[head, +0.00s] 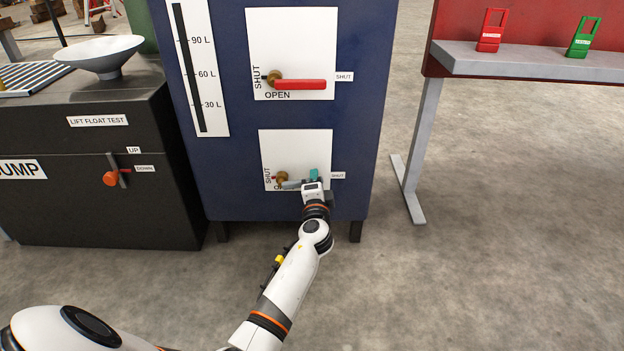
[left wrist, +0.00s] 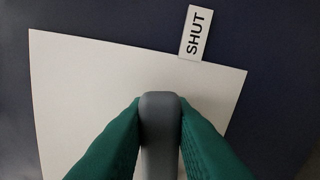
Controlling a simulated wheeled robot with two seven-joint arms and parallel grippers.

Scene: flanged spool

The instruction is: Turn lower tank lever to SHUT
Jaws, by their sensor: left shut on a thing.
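The lower tank lever (head: 291,184) is grey and sits on a brass valve (head: 282,177) in the lower white panel (head: 296,146) of the blue tank. It runs from the valve toward the right, roughly level. My left gripper (head: 314,178) is shut on its outer part. In the left wrist view the rounded grey lever end (left wrist: 160,130) lies between the teal fingers. A SHUT label (head: 338,175) is just right of the gripper; it also shows in the left wrist view (left wrist: 196,33). Another SHUT label (head: 268,174) is left of the valve. The OPEN label below is mostly hidden by my gripper.
The upper red lever (head: 300,85) lies level, pointing right at its own SHUT label (head: 344,77). A black pump cabinet (head: 90,200) with an orange-knobbed lever (head: 111,178) stands left. A grey shelf (head: 540,62) with red and green tags stands right. The floor between is clear.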

